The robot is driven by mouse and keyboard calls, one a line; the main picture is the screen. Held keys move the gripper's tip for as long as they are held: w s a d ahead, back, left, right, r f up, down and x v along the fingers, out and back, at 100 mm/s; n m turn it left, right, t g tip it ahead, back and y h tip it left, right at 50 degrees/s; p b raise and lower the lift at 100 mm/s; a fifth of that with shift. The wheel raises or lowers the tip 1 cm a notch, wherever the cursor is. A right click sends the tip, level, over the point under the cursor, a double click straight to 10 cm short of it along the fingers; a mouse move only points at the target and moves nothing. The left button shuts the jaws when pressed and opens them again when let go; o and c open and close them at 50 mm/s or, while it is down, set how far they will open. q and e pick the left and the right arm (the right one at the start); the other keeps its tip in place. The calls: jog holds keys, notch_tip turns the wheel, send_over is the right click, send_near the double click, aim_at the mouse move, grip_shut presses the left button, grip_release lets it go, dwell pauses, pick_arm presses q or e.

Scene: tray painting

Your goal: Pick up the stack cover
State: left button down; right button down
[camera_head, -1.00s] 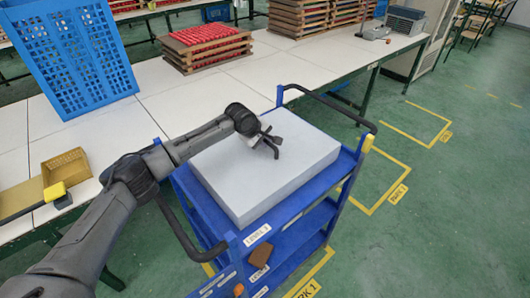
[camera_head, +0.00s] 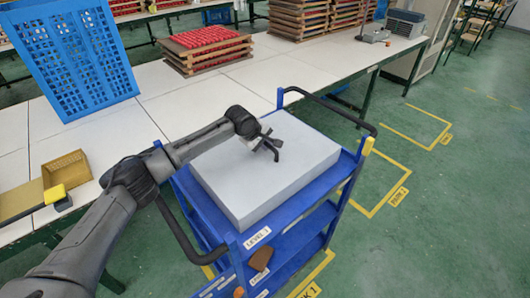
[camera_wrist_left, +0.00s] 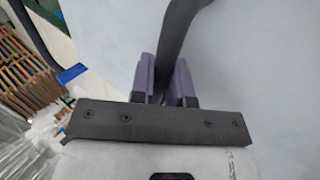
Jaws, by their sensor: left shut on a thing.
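The stack cover (camera_head: 265,175) is a large light-grey slab on top of a blue cart. It looks level and flat on the cart. My left gripper (camera_head: 268,143) is over the top of the cover, near its middle. In the left wrist view the purple fingers of my left gripper (camera_wrist_left: 163,82) are closed on the dark curved handle (camera_wrist_left: 180,35) of the cover, with the pale cover surface (camera_wrist_left: 255,70) behind. The gripper hides part of the handle in the head view. My right gripper is not in view.
The blue cart (camera_head: 262,237) has a dark push bar at each end and lower shelves. A white table (camera_head: 170,105) behind it holds a blue crate (camera_head: 75,50), stacked wooden trays with red items (camera_head: 207,48) and a small yellow-brown box (camera_head: 67,170). Green floor is open at right.

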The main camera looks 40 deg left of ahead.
pick_arm(q)
jog(key=shift+r, duration=0.15)
notch_tip(320, 180, up, 10)
jog(key=shift+f+p, duration=0.1)
jog(key=shift+p, duration=1.15)
notch_tip(320, 180, up, 9)
jog(key=p, duration=1.2)
